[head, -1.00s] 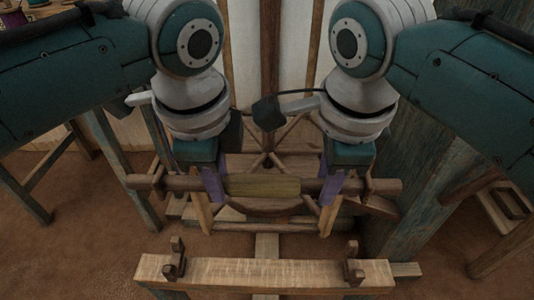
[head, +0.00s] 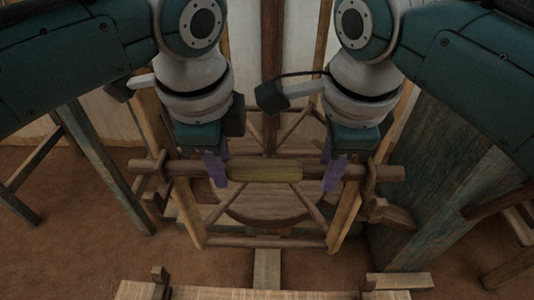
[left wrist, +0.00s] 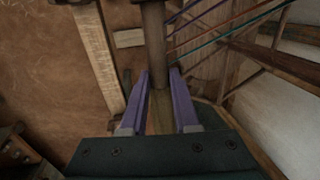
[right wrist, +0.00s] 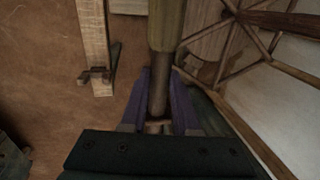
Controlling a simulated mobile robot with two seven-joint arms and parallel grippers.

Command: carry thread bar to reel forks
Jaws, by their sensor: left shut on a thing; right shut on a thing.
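The thread bar (head: 265,173) is a long brown wooden rod with a yellowish middle section, held level across the head view. My left gripper (head: 216,171) is shut on it left of the yellowish section, and my right gripper (head: 333,172) is shut on it to the right. The bar runs between the purple fingers in the left wrist view (left wrist: 154,35) and right wrist view (right wrist: 165,55). A wooden fork (head: 371,196) shows at the bar's right end and another upright piece (head: 148,186) near its left end. I cannot tell whether the bar touches them.
A spoked wooden reel (head: 267,205) stands behind and below the bar. A pale beam (head: 225,293) with upright brackets crosses the near edge; a bracket (right wrist: 97,75) also shows in the right wrist view. A blue-green wooden panel (head: 440,190) stands close on the right.

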